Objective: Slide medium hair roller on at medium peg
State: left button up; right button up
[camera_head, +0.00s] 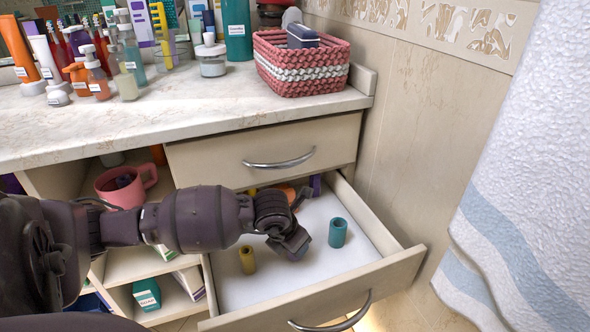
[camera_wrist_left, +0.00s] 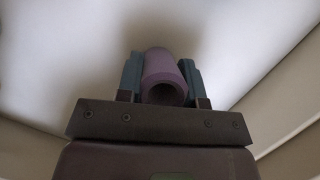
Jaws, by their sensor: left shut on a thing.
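My left gripper (camera_head: 294,246) reaches into the open lower drawer. In the left wrist view the left gripper (camera_wrist_left: 160,78) is shut on a purple hollow roller (camera_wrist_left: 163,74), its open end facing the camera. The head view does not clearly show this held roller. A teal roller (camera_head: 338,232) stands upright in the drawer just right of the gripper. I cannot make out a peg in either view. My right gripper is not in view.
The drawer's white floor (camera_head: 290,280) is clear in front of the gripper. Its front panel (camera_head: 320,290) and right wall (camera_head: 372,220) bound the space. Orange (camera_head: 287,192) and purple (camera_head: 316,184) items lie at the drawer's back. A woven basket (camera_head: 300,65) and bottles crowd the counter above.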

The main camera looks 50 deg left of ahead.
pick_arm(q)
jog(key=o, duration=1)
jog(key=v, duration=0.1)
jog(key=p+v, duration=0.1)
jog(key=v, duration=0.2)
jog(key=shift+w+r+p, duration=0.2)
jog(key=shift+r+p, duration=0.1)
jog(key=shift+p, duration=0.1)
jog(key=v, duration=0.2)
jog(key=p+v, duration=0.1)
jog(key=v, duration=0.1)
jog(key=p+v, duration=0.1)
jog(key=v, duration=0.1)
jog(key=shift+s, duration=0.35)
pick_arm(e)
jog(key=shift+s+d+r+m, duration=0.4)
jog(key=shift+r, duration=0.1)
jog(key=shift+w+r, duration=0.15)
